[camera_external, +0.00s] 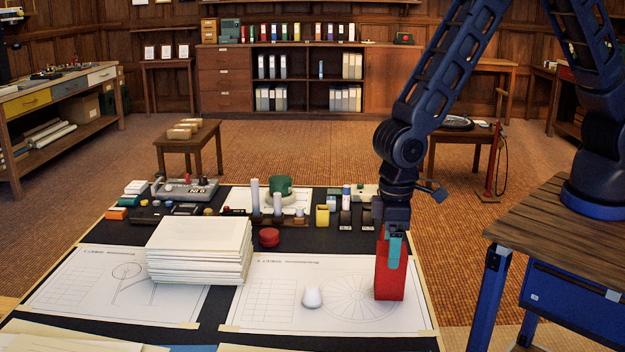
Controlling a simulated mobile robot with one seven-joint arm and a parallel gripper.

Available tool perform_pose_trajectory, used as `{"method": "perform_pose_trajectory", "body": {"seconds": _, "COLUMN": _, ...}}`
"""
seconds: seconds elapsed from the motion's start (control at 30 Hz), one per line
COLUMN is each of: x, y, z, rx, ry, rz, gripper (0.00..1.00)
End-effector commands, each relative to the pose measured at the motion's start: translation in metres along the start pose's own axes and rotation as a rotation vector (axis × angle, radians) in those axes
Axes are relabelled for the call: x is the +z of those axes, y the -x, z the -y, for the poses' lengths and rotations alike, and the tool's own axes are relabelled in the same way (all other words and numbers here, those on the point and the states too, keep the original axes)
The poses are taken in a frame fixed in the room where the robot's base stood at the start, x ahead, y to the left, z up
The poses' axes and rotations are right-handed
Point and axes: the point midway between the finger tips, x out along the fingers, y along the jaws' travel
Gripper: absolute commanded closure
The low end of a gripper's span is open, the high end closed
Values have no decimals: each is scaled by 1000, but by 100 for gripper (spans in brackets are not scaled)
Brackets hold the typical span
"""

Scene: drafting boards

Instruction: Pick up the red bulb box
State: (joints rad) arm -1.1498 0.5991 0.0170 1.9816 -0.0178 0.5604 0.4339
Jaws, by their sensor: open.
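The red bulb box (390,285) stands upright on the right-hand drawing sheet, near the right edge of the dark table. My gripper (393,252) points down at the box's upper part. One teal finger shows in front of the box's near face. The other finger is hidden, so I cannot tell whether the jaws straddle the box or touch it. The jaws are open.
A white rounded object (312,297) lies left of the box. A paper stack (200,250) and a round red object (269,237) are farther left. Small bottles, blocks and a grey device (185,188) line the table's back. A wooden bench (560,225) stands at right.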

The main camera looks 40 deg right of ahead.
Motion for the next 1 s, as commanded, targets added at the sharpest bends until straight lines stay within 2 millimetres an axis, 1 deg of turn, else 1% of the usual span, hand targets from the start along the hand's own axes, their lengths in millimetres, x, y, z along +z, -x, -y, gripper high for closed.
{"method": "perform_pose_trajectory", "body": {"seconds": 0.13, "x": 2, "y": -14, "z": -2, "rx": 2, "ry": 0, "rz": 3, "gripper": 20}}
{"method": "perform_pose_trajectory", "body": {"seconds": 0.3, "x": 2, "y": -38, "z": -3, "rx": 2, "ry": 0, "rz": 3, "gripper": 20}}
{"method": "perform_pose_trajectory", "body": {"seconds": 0.4, "x": 2, "y": -47, "z": -3, "rx": 1, "ry": 0, "rz": 2, "gripper": 20}}
{"method": "perform_pose_trajectory", "body": {"seconds": 0.63, "x": 2, "y": -49, "z": -3, "rx": 0, "ry": 0, "rz": 0, "gripper": 20}}
{"method": "perform_pose_trajectory", "body": {"seconds": 0.67, "x": 2, "y": -49, "z": -3, "rx": 0, "ry": 0, "rz": 0, "gripper": 22}}
{"method": "perform_pose_trajectory", "body": {"seconds": 0.7, "x": 2, "y": -49, "z": -3, "rx": 0, "ry": 0, "rz": 0, "gripper": 30}}
{"method": "perform_pose_trajectory", "body": {"seconds": 0.77, "x": 2, "y": -49, "z": -3, "rx": 0, "ry": 0, "rz": 0, "gripper": 42}}
{"method": "perform_pose_trajectory", "body": {"seconds": 0.8, "x": 2, "y": -49, "z": -3, "rx": 0, "ry": 0, "rz": 0, "gripper": 49}}
{"method": "perform_pose_trajectory", "body": {"seconds": 0.9, "x": 2, "y": -49, "z": -3, "rx": 0, "ry": 0, "rz": 0, "gripper": 68}}
{"method": "perform_pose_trajectory", "body": {"seconds": 1.0, "x": 2, "y": -49, "z": -3, "rx": 0, "ry": 0, "rz": 0, "gripper": 68}}
